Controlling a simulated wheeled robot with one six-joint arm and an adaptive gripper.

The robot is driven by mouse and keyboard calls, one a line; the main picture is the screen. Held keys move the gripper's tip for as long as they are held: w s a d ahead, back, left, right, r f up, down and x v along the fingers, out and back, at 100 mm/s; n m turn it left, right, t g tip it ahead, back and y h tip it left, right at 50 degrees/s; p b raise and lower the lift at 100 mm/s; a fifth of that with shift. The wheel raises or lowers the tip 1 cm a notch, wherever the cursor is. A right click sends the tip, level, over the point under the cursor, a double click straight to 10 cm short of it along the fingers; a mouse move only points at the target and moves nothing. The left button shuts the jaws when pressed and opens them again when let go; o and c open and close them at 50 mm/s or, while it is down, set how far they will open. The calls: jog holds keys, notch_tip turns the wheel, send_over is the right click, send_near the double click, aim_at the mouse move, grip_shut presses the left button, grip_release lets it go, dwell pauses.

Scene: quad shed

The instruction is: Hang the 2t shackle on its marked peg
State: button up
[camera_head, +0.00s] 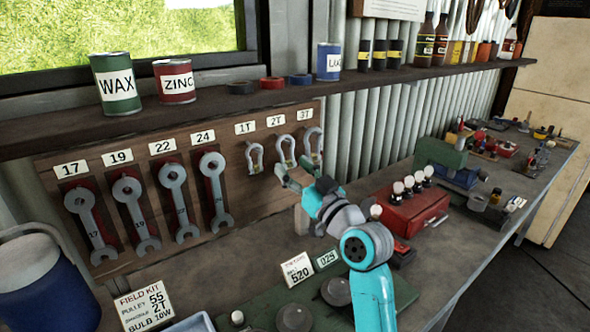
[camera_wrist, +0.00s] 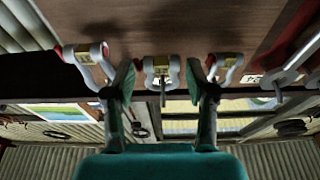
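The pegboard (camera_head: 225,142) carries labels 1T, 2T (camera_head: 276,121) and 3T. A silver shackle, the 2t one by its label (camera_head: 286,150), hangs under 2T; its lower part is close to my gripper. In the wrist view, which looks upside down, this shackle (camera_wrist: 148,66) is in the middle, with a pin or peg pointing towards the camera. My gripper (camera_wrist: 160,78) is open, its two green fingers on either side of the shackle with gaps visible. My gripper also shows just below the shackle in the head view (camera_head: 297,173).
The 1T shackle (camera_head: 255,157) and 3T shackle (camera_head: 314,142) hang close on either side. Several wrenches (camera_head: 179,203) hang further left. A shelf (camera_head: 225,103) overhangs the board. A red box (camera_head: 415,212) stands on the bench, right of my arm.

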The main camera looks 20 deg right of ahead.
jog(key=o, duration=0.3)
jog(key=shift+o, duration=0.2)
jog(key=v, duration=1.2)
